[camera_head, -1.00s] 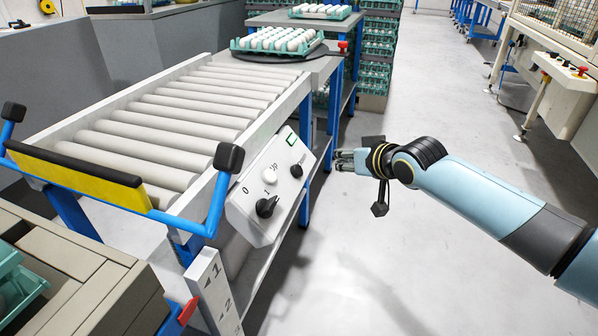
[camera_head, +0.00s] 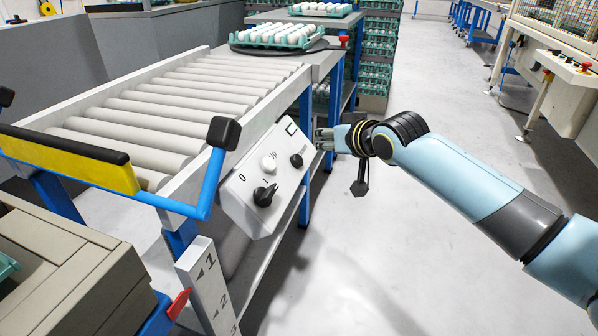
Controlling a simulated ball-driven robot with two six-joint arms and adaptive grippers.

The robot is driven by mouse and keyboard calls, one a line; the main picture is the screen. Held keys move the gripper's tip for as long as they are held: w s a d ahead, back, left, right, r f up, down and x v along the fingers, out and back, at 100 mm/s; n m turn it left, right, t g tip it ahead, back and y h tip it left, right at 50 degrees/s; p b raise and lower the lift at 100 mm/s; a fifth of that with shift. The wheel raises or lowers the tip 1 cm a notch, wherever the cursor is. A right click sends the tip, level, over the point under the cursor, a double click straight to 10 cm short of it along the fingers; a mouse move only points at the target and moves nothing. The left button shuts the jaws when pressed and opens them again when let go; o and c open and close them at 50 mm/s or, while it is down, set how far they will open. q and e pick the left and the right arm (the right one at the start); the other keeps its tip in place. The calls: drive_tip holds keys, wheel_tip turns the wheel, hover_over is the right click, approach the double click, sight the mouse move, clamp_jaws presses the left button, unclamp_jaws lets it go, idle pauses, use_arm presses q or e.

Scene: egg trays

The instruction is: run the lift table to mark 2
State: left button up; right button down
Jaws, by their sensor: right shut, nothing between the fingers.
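The grey control box (camera_head: 250,205) hangs on the side of the roller table. It carries a black rotary knob (camera_head: 265,195) between marks 0 and 1, a white button (camera_head: 269,163) by a partly hidden "Up" label, a black button (camera_head: 296,160) and a small green-framed window (camera_head: 291,128). A white post (camera_head: 215,295) shows arrows 1 and 2, with a third mark cut off. A red pointer (camera_head: 178,304) on the beige slatted platform (camera_head: 65,265) is beside it, seemingly between 1 and 2. My right gripper (camera_head: 322,139) is shut and empty, just right of the box, apparently not touching it.
The roller table (camera_head: 165,105) has bare rollers and a blue bar with a yellow-black pad (camera_head: 70,160). Egg trays (camera_head: 278,39) stand at its far end, near a red button (camera_head: 343,40). Stacked egg crates are behind.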

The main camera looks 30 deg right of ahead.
sight(297, 161)
use_arm(q)
drive_tip(key=shift+w+a+f+b, duration=0.3)
drive_tip(key=shift+w+f+b, duration=0.45)
drive_tip(key=shift+f+b, duration=0.2)
use_arm(e)
drive_tip(key=shift+w+a+f, duration=0.55)
drive_tip(key=shift+w+f, duration=0.05)
drive_tip(key=shift+f, duration=0.15)
drive_tip(key=shift+w+a+f, duration=0.5)
drive_tip(key=shift+w+f, duration=0.1)
drive_tip(key=shift+f, duration=0.1)
drive_tip(key=shift+w+a+f, duration=0.2)
drive_tip(key=shift+w+f, duration=0.05)
